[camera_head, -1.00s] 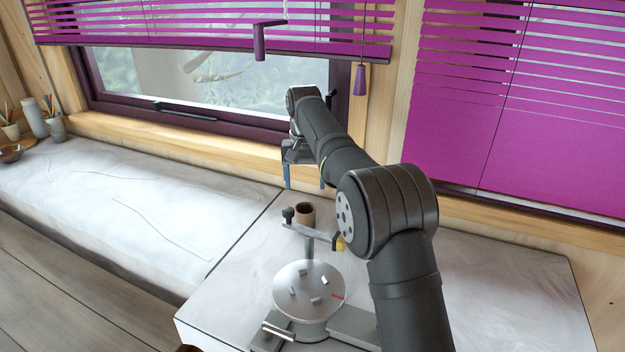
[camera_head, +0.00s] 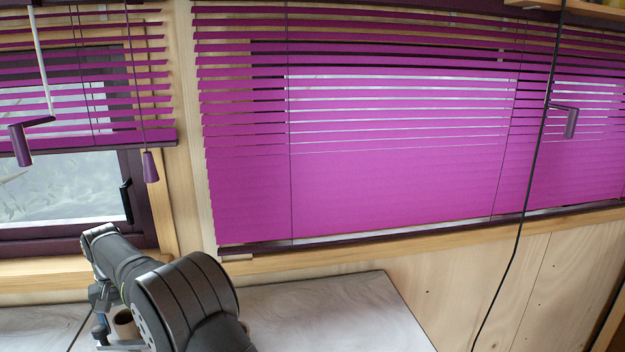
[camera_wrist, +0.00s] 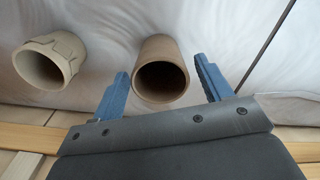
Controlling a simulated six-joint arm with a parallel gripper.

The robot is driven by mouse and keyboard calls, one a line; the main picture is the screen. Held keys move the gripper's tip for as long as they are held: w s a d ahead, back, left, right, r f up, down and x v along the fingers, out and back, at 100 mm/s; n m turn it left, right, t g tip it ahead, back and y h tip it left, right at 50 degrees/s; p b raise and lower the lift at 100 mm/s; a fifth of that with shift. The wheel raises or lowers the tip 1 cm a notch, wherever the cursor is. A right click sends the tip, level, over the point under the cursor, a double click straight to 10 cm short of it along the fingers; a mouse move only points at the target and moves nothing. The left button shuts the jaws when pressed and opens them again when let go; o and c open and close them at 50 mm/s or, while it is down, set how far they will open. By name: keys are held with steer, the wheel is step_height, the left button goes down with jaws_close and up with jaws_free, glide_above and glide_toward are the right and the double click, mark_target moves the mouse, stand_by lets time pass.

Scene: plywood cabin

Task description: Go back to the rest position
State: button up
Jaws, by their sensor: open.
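My gripper (camera_wrist: 161,68) is open, with its two blue fingers apart in the wrist view. A brown hollow cylinder (camera_wrist: 159,47) shows between and beyond the fingers, its dark mouth facing the camera. Neither finger appears to touch it. In the head view the gripper (camera_head: 101,328) is at the lower left, partly hidden by my arm. The brown cylinder (camera_head: 124,324) shows just right of it, also partly covered by my arm.
Purple blinds (camera_head: 390,190) cover the window behind. A wand (camera_head: 20,145), a pull (camera_head: 150,167) and a black cord (camera_head: 522,215) hang down. The worktop right of my arm looks clear.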

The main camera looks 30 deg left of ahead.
steer(key=shift+r, duration=0.55)
